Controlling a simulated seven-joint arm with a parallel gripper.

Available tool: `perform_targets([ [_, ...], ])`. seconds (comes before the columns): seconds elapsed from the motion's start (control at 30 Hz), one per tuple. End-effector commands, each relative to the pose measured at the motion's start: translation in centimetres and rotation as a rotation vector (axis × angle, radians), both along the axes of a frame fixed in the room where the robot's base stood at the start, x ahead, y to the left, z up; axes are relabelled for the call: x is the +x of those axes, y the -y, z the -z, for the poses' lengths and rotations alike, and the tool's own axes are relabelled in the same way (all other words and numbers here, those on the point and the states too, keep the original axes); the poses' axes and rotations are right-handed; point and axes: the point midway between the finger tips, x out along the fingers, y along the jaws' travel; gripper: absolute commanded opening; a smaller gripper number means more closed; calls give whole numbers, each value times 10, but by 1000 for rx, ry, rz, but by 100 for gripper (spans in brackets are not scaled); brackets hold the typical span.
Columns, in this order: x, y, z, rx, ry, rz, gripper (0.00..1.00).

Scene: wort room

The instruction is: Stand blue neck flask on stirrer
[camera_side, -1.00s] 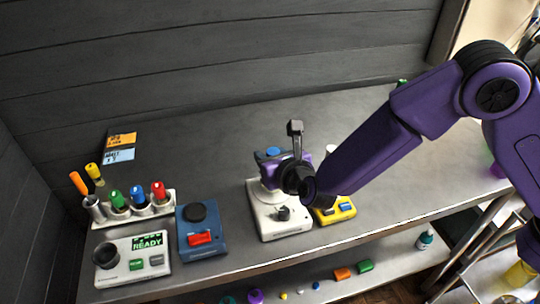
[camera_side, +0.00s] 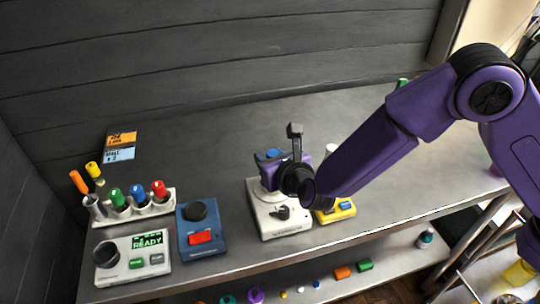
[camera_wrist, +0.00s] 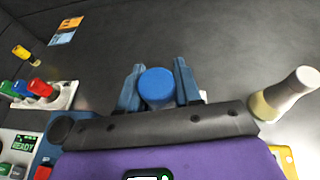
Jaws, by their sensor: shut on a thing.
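The blue neck flask (camera_wrist: 157,88) shows in the wrist view as a round blue top between the two blue fingers of my gripper (camera_wrist: 158,84). My gripper is shut on it. In the side view my gripper (camera_side: 268,160) is directly over the stirrer (camera_side: 284,222), a white box with a dark knob on its front. My purple wrist hides most of the flask there, and a pale rounded shape shows just above the stirrer's plate. I cannot tell whether the flask's base touches the plate.
Another flask with a white top (camera_wrist: 292,90) stands right of my gripper, near a yellow device (camera_side: 341,212). To the left are a blue device with a red switch (camera_side: 201,238), a white unit reading READY (camera_side: 133,263) and a rack of coloured-cap vials (camera_side: 152,208).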

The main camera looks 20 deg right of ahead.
Motion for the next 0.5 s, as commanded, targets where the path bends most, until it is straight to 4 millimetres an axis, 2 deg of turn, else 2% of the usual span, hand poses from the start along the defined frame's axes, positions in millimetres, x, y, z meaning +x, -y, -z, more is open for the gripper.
perform_targets([
  [0.23,0,0,4,0,1,0,0],
  [0.27,0,0,3,1,2,0,44],
  [0.5,0,0,4,0,-1,0,44],
])
